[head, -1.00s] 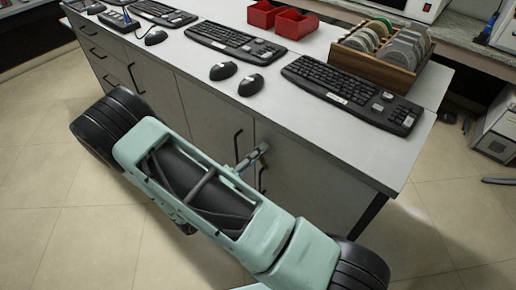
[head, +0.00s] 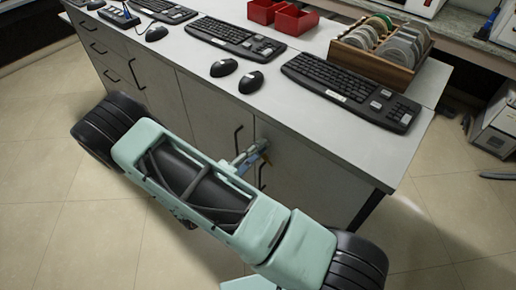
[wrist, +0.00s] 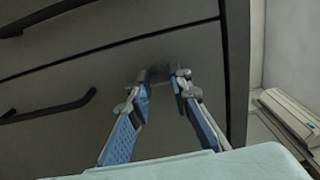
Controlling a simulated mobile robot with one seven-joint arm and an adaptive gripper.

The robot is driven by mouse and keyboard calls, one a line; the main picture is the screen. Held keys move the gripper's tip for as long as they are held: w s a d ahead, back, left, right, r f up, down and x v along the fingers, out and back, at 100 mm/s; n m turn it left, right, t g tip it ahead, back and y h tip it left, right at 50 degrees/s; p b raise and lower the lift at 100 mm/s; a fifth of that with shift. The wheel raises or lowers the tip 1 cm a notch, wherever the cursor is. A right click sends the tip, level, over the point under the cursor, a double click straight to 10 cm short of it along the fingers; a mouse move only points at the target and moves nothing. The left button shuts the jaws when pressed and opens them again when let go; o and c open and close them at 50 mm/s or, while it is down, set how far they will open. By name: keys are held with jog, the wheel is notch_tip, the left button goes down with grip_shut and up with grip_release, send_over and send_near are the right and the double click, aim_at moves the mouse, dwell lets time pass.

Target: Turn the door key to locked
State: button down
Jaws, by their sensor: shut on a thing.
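My gripper (head: 257,155) is at the front of the grey cabinet under the worktop, by the upper edge of the right-hand door (head: 312,165). In the wrist view my gripper (wrist: 161,82) has its two blue-padded fingers on either side of a small dark thing (wrist: 160,72) at the door face, shut on it. This seems to be the key; it is mostly hidden between the fingertips, and its angle cannot be made out. The key cannot be told apart in the head view.
A dark bar handle (wrist: 50,108) is left of the fingers in the wrist view. Another handle (head: 238,140) is on the neighbouring door. Keyboards (head: 350,92), mice (head: 251,82) and a wooden rack (head: 375,68) stand on the worktop. Open floor lies right of the cabinet.

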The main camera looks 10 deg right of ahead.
jog(key=c, duration=1.8)
grip_release()
jog(key=shift+o, duration=0.2)
jog(key=shift+f, duration=0.1)
